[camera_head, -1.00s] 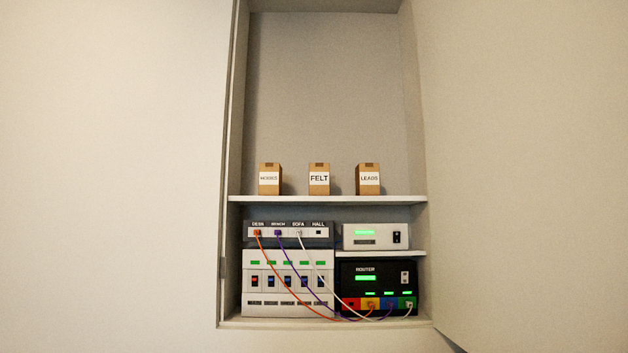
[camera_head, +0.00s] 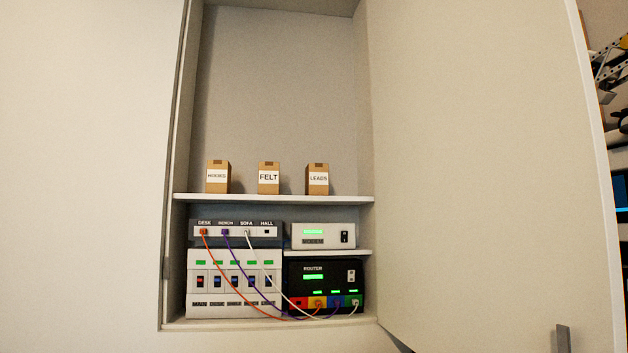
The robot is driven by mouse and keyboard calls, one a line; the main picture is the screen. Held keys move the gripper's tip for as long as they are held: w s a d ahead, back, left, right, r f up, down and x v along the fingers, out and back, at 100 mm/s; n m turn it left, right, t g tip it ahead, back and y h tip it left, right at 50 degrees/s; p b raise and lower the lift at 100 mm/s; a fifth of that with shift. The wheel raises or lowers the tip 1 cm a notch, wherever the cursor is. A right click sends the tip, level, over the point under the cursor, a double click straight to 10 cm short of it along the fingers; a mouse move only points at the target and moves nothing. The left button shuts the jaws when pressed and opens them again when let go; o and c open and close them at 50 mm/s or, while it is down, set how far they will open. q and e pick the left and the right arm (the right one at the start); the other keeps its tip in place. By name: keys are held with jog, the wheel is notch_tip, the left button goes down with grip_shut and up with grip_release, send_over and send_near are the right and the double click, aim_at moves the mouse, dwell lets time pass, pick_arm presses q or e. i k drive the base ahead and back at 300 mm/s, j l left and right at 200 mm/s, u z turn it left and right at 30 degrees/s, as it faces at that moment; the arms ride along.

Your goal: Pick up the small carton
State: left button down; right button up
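Three small brown cartons stand upright in a row on the upper shelf of an open wall cabinet. The left carton (camera_head: 217,178) is labelled HOOKS, the middle carton (camera_head: 268,178) is labelled FELT and the right carton (camera_head: 317,180) is labelled LEADS. They look alike in size and stand apart from each other. Neither of my grippers shows in the head view.
Below the shelf (camera_head: 290,198) are a patch panel (camera_head: 270,240), a breaker box (camera_head: 196,279), a modem (camera_head: 323,230) and a router (camera_head: 342,272), joined by orange, purple and white cables. The open door (camera_head: 480,170) stands to the right. Space above the cartons is clear.

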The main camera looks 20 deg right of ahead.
aim_at(317, 175)
jog(key=i+z, duration=0.3)
jog(key=i, duration=0.4)
jog(key=i+j+z, duration=0.15)
jog(key=i+z, duration=0.2)
jog(key=i, duration=0.3)
